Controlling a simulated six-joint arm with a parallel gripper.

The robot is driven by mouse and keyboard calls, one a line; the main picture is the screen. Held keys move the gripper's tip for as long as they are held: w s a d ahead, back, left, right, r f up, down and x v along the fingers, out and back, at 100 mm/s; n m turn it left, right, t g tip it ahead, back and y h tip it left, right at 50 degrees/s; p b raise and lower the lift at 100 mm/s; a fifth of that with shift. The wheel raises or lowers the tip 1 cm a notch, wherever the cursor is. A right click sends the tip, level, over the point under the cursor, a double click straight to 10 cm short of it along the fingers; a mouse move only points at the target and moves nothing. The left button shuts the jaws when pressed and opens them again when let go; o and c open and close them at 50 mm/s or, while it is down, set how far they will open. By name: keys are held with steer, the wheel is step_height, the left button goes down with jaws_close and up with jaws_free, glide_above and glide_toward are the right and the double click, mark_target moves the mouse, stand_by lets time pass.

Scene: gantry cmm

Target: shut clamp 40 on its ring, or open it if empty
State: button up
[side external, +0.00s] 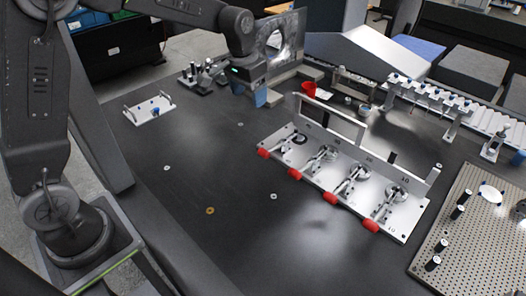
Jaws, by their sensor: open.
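A pale fixture plate (318,192) carries a row of toggle clamps with red handles. The labels are too small to read surely, so I cannot tell which clamp is 40. The handles are the far left (263,152), second (294,174), third (330,198) and far right (371,225); all point toward the plate's front edge. A dark round part (300,139) shows at the far-left clamp; bright round parts show at the others. Whether each clamp presses on a ring is unclear. My gripper (266,88) is open, back and left of the fixture, its fingertips partly hidden.
A raised frame (332,119) stands along the fixture's back edge. A perforated plate (460,235) with black posts lies right. A small white tray (149,109) sits left. The dark table (220,165) is mostly clear before the fixture.

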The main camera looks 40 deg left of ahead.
steer(key=g, duration=0.2)
glide_toward(263, 151)
step_height(263, 151, down, 10)
steer(key=shift+s+a+f, duration=0.1)
steer(key=shift+s, duration=0.05)
steer(key=c, duration=1.3)
steer(key=shift+w+r+g, duration=0.3)
steer(key=shift+r+g, duration=0.25)
steer(key=shift+g, duration=0.15)
steer(key=shift+w+r+g, duration=0.3)
steer(key=shift+r+g, duration=0.3)
steer(key=shift+g, duration=0.1)
steer(key=shift+w+r+g, duration=0.35)
steer(key=shift+r+g, duration=0.2)
steer(key=shift+g, duration=0.15)
